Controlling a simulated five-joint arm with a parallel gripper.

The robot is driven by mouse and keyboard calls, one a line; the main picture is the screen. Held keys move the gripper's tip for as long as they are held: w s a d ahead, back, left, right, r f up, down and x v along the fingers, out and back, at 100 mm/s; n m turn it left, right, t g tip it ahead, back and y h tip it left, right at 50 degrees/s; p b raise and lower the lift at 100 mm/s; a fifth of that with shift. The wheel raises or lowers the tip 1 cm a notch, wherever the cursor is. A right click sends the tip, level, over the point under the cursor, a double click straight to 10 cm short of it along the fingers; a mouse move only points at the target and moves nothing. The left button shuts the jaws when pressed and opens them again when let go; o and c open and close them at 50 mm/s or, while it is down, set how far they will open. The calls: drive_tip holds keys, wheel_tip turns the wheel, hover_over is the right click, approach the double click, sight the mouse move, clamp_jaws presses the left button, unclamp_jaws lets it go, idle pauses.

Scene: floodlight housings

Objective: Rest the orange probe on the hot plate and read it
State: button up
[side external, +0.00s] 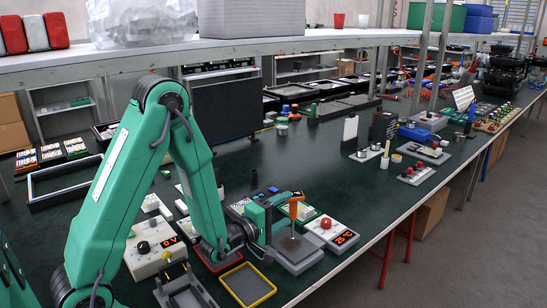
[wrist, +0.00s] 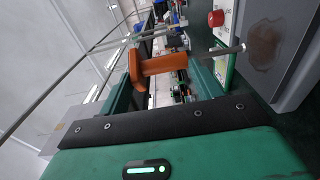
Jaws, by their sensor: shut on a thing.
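The orange probe (side external: 294,209) is upright in the side external view, its thin metal shaft pointing down. My gripper (side external: 284,208) is shut on its orange handle. In the wrist view the probe (wrist: 160,65) lies across the picture between the green fingers, its metal tip pointing right. The hot plate (side external: 296,258) is a grey block with a round brownish patch on top, directly below the probe. It also shows in the wrist view (wrist: 275,75). The tip is at or just above the patch; I cannot tell whether it touches.
A white meter box (side external: 331,233) with a red knob and a red display reading about 25 stands right of the hot plate. A yellow-rimmed tray (side external: 248,285) lies in front. The table's front edge is close by.

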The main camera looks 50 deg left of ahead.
drive_tip(key=shift+r, duration=2.65)
wheel_tip(320, 180, up, 6)
drive_tip(key=s+d+h, duration=0.1)
drive_tip(key=d, duration=0.1)
drive_tip(key=shift+s+m, duration=0.25)
drive_tip(key=shift+m, duration=0.05)
drive_tip(key=shift+d, duration=0.2)
